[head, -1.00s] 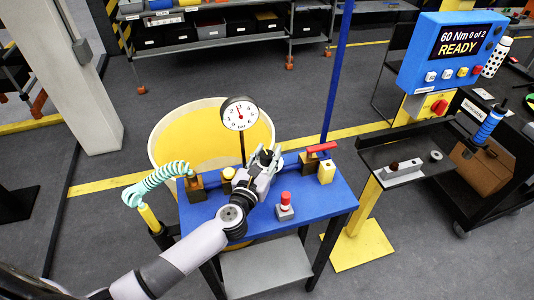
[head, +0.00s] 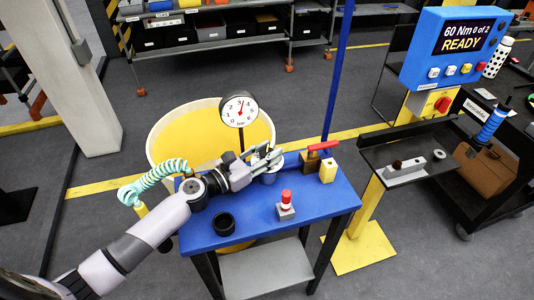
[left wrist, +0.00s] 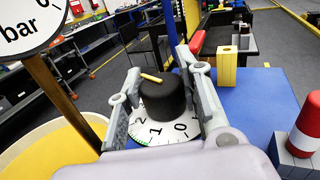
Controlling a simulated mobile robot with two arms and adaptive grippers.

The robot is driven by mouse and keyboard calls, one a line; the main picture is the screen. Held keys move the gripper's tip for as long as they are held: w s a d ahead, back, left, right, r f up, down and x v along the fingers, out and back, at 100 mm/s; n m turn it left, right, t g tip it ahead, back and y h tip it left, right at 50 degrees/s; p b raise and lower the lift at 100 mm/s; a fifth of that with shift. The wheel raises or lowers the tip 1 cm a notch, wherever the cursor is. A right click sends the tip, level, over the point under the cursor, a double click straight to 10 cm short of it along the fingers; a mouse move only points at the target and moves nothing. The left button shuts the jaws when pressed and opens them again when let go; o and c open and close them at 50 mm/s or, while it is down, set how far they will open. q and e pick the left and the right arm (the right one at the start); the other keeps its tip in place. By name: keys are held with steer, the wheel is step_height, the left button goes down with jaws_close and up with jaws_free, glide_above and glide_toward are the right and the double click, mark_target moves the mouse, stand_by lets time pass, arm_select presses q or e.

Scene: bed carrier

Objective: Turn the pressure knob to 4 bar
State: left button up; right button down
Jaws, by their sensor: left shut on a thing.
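The black pressure knob (left wrist: 165,98) carries a yellow pointer line (left wrist: 151,77). It stands over a white dial (left wrist: 160,130) whose 2, 1 and 0 show; the rest of the dial is hidden. My left gripper (head: 268,156) is shut on the knob, with one finger on each side in the left wrist view (left wrist: 162,95). The round pressure gauge (head: 239,109) stands on a post behind; its red needle points up and slightly right. Only its lower corner with "bar" shows in the left wrist view (left wrist: 25,25). My right gripper is not in view.
The blue table (head: 255,232) holds a black ring (head: 224,223), a red-topped button post (head: 286,204), a red-lever valve (head: 322,147) and a yellow block (head: 327,172). A teal coiled hose (head: 158,176) is at the left. A yellow bin (head: 190,135) stands behind.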

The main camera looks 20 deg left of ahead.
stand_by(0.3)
arm_select(q)
steer(key=o, duration=1.2)
steer(key=v, duration=1.2)
